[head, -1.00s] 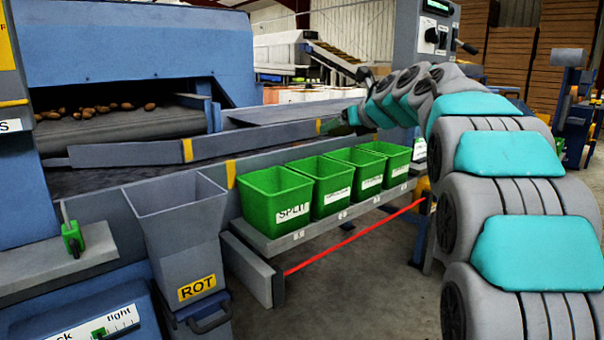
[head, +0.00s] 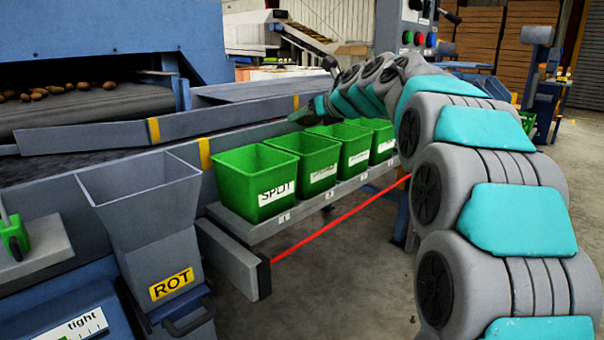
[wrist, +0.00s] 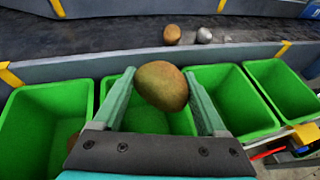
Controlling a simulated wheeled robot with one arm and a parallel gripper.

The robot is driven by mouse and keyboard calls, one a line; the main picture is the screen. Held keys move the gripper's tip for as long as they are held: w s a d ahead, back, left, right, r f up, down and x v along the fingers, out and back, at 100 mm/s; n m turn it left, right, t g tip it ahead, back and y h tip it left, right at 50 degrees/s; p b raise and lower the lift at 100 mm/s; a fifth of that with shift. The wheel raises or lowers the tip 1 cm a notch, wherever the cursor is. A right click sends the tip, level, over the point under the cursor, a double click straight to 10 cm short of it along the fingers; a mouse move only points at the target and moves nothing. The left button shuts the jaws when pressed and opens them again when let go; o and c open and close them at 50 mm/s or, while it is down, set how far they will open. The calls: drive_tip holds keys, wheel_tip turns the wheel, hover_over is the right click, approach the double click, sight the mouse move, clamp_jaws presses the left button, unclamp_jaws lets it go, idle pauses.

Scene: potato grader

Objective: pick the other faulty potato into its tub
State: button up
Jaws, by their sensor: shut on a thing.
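My gripper (wrist: 160,92) is shut on a brown potato (wrist: 162,86) with a greenish tint, held between the two green fingers. In the wrist view the potato is over the second green tub from the left (wrist: 112,95), apart from it; that tub's floor is partly hidden. The held potato cannot be made out there.
A brown potato (wrist: 172,34) and a grey lump (wrist: 204,35) lie on the dark belt behind the tubs. A grey ROT chute (head: 150,225) stands left of the row. Several potatoes (head: 35,93) lie on the far left conveyor. A red bar (head: 335,222) runs along the tub shelf's front.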

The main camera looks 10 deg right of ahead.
drive_tip(key=shift+f, duration=0.1)
drive_tip(key=o, duration=1.3)
drive_tip(key=shift+o, duration=0.2)
drive_tip(key=shift+b+v, duration=0.45)
drive_tip(key=shift+v, duration=3.45)
